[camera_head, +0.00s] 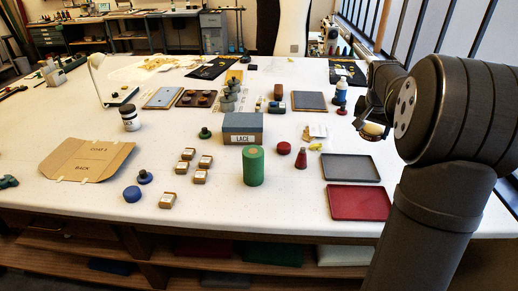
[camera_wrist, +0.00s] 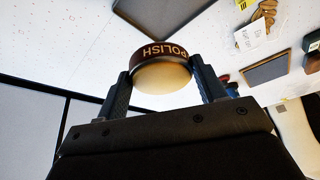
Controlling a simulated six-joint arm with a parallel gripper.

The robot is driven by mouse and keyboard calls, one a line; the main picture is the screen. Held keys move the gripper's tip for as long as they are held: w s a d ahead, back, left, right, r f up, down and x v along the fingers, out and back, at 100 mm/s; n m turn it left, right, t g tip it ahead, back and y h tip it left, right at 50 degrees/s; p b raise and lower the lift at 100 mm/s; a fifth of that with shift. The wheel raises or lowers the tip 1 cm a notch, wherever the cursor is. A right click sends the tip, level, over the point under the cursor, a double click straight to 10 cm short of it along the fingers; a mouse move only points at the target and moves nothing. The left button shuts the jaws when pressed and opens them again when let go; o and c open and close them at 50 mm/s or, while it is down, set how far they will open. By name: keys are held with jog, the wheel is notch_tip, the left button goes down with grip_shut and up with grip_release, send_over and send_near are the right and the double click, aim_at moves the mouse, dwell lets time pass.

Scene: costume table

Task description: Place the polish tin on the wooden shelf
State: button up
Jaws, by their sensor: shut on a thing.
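The polish tin (camera_wrist: 163,66), a round tin with a brown band lettered POLISH and a pale face, is between my gripper's two fingers in the wrist view. My gripper (camera_wrist: 165,82) is shut on it. In the head view my gripper (camera_head: 373,118) is at the right, above the table, with the tin (camera_head: 374,131) at its lower end. My arm hides part of the gripper there. A wooden shelf (camera_head: 190,264) runs below the tabletop along the front, low in the head view; its right part is hidden behind my arm.
A grey tray (camera_head: 350,168) and a red tray (camera_head: 359,203) lie at the table's right front. A green cylinder (camera_head: 253,168) and a LACE box (camera_head: 243,129) stand mid-table. Folded cloths, one green (camera_head: 274,252), occupy parts of the shelf. The tabletop edge overhangs it.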

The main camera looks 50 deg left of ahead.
jog(key=s+a+n+y, duration=0.1)
jog(key=s+a+n, duration=0.1)
jog(key=s+a, duration=0.6)
jog(key=s+a+n, duration=0.2)
jog(key=s+a, duration=0.2)
jog(key=a, duration=0.8)
jog(key=n+g+y, duration=0.2)
jog(key=n, duration=0.2)
send_over(231, 160)
jog(key=s+d, duration=0.1)
jog(key=f, duration=1)
jog(key=shift+d, duration=0.2)
jog(key=shift+f, duration=2.7)
jog(key=shift+f, duration=0.2)
jog(key=o, duration=1.2)
